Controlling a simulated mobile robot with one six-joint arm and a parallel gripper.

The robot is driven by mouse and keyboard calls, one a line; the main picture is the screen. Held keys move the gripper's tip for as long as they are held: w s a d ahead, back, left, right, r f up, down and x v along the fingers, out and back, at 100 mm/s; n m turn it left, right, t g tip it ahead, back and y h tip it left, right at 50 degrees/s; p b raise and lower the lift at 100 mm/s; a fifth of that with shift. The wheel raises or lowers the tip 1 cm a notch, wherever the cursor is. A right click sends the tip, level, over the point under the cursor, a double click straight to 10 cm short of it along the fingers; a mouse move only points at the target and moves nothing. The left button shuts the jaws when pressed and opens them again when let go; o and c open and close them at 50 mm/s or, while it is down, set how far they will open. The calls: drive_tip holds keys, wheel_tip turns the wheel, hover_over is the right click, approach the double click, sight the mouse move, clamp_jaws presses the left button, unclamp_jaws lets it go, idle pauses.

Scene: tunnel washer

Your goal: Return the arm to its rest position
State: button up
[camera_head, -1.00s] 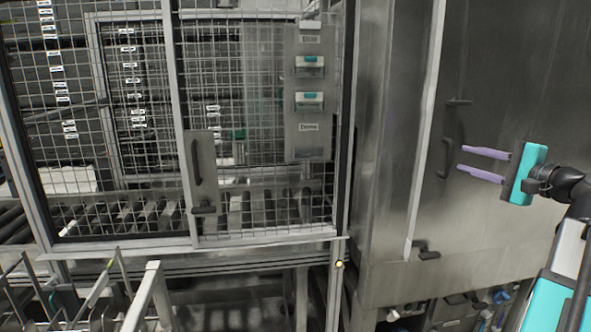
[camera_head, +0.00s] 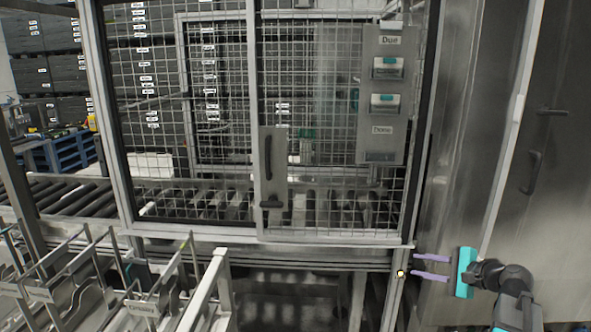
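My gripper (camera_head: 432,267) is at the lower right of the head view, with a teal body and two purple fingers pointing left. The fingers are apart with nothing between them, so it is open and empty. My dark arm (camera_head: 492,275) reaches it from the lower right, partly cut off by the bottom edge. The fingertips appear in front of the corner post below the mesh cage; I cannot tell how far away the post is.
A mesh door (camera_head: 335,130) with a handle plate (camera_head: 272,170) stands ahead. A panel marked "Due" and "Done" (camera_head: 382,100) hangs on the mesh. A steel cabinet (camera_head: 550,200) stands right. Metal racks (camera_head: 150,300) are lower left, rollers (camera_head: 70,197) behind them.

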drive_tip(key=s+a+f+n+g, duration=0.2)
drive_tip(key=s+a+f+g, duration=0.2)
drive_tip(key=a+f, duration=0.9)
drive_tip(key=s+a+f+n+g, duration=0.1)
drive_tip(key=s+a+f+g, duration=0.25)
drive_tip(key=a+f, duration=0.9)
drive_tip(key=s+a+f+n+g+h, duration=0.1)
drive_tip(key=s+a+f+n+g, duration=0.15)
drive_tip(key=s+f, duration=0.6)
drive_tip(key=s+a+f+n+g, duration=0.2)
drive_tip(key=s+f+g, duration=0.1)
drive_tip(key=s+f, duration=0.6)
drive_tip(key=s+f+n+g+h, duration=0.2)
drive_tip(key=s+f+n+h, duration=0.1)
drive_tip(key=s+f, duration=0.6)
drive_tip(key=s+d+f+n+g+h, duration=0.1)
drive_tip(key=s+d+n+h, duration=0.3)
drive_tip(key=d, duration=0.5)
drive_tip(key=s+n, duration=0.2)
drive_tip(key=s, duration=0.1)
drive_tip(key=shift+s+d+f+g, duration=0.2)
drive_tip(key=shift+s+d+g, duration=0.1)
drive_tip(key=shift+s, duration=0.05)
drive_tip(key=shift+s, duration=0.1)
